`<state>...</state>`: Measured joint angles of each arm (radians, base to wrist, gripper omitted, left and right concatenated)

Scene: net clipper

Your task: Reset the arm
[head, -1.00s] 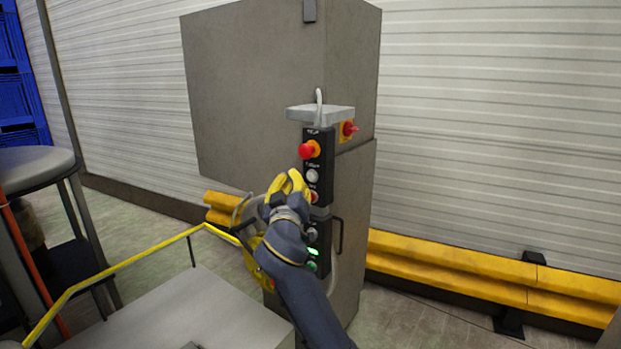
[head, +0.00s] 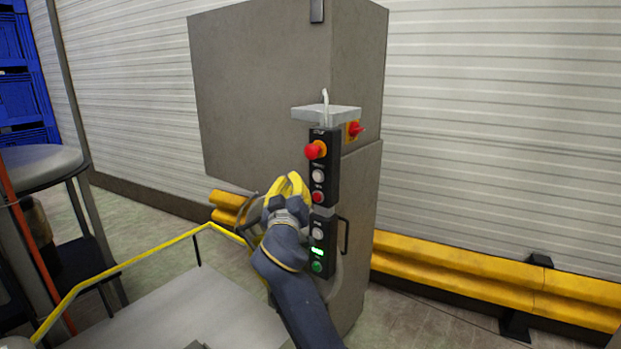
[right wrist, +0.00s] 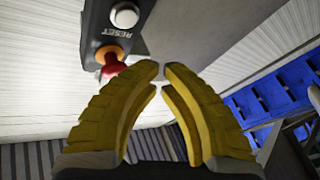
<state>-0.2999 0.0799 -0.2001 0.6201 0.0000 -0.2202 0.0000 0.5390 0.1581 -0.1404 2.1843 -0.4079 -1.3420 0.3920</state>
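A black control panel (head: 325,170) hangs on the side of a grey cabinet. It carries a red mushroom knob (head: 314,150) on an orange collar, a white button (head: 318,177) below it and a red button (head: 318,197) under that. In the right wrist view, a white button (right wrist: 124,15) shows beside an upside-down RESET label, with the red knob (right wrist: 112,66) nearer the fingers. My right gripper (right wrist: 161,68) has its yellow fingertips nearly together with nothing between them. In the head view, my right gripper (head: 294,177) is just left of the panel. My left gripper is out of view.
The grey cabinet (head: 255,90) overhangs behind the right gripper. A lower black box (head: 322,245) has a lit green display and a green button. A yellow railing (head: 150,260) and yellow floor barriers (head: 450,272) stand around. Blue crates (head: 20,95) are at the far left.

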